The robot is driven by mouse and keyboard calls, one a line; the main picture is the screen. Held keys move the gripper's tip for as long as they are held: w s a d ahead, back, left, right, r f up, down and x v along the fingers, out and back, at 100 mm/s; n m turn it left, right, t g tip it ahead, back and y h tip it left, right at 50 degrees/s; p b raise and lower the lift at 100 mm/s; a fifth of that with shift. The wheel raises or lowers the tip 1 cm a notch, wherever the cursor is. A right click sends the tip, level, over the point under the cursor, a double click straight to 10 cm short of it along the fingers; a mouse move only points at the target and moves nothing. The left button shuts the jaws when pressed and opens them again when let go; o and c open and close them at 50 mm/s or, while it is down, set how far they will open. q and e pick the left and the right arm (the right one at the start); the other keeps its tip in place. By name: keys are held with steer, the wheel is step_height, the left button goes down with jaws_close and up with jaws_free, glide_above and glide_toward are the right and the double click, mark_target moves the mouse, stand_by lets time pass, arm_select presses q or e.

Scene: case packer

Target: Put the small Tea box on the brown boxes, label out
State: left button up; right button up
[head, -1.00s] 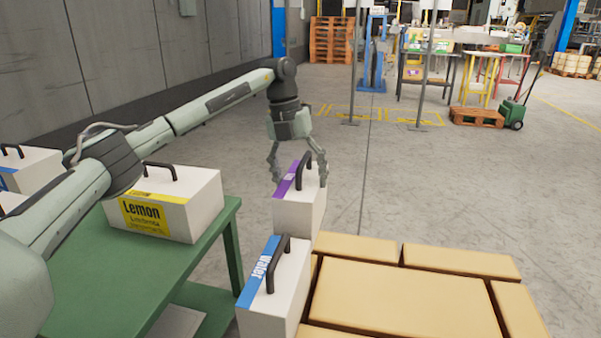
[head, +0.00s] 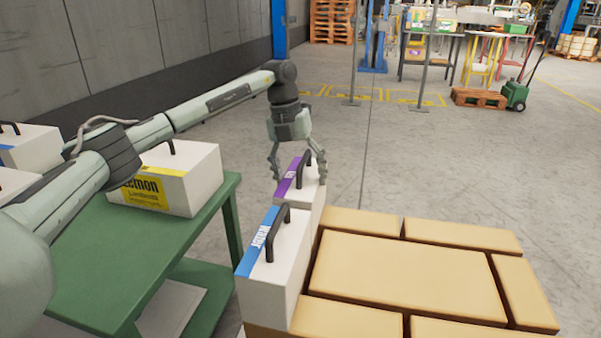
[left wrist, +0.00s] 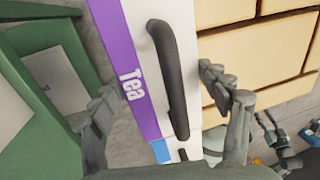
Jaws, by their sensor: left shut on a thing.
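The small Tea box (head: 311,196) is white with a purple strip and a black handle. My left gripper (head: 300,176) is shut on it from above, a finger on either side. In the left wrist view the word Tea shows on the purple strip (left wrist: 130,75), on the side towards the green table. The Tea box is upright, at the left edge of the brown boxes (head: 400,278), just behind the Water box (head: 275,278). Its base is hidden by the Water box, so I cannot tell whether it touches the brown boxes.
A green table (head: 150,262) on the left bears the Lemon box (head: 190,180) and other white boxes (head: 30,148). The brown boxes' top is bare right of the Water box. Open floor lies behind; a pallet truck (head: 515,95) stands far off.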

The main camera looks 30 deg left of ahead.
arm_select(q)
steer(key=shift+f, duration=0.45)
stand_by(0.5)
steer(key=o, duration=1.9)
steer(key=shift+o, duration=0.2)
steer(key=shift+f, duration=0.15)
step_height(320, 180, up, 12)
steer(key=a, duration=0.2)
steer(key=shift+s, duration=0.3)
steer(key=shift+a, duration=0.1)
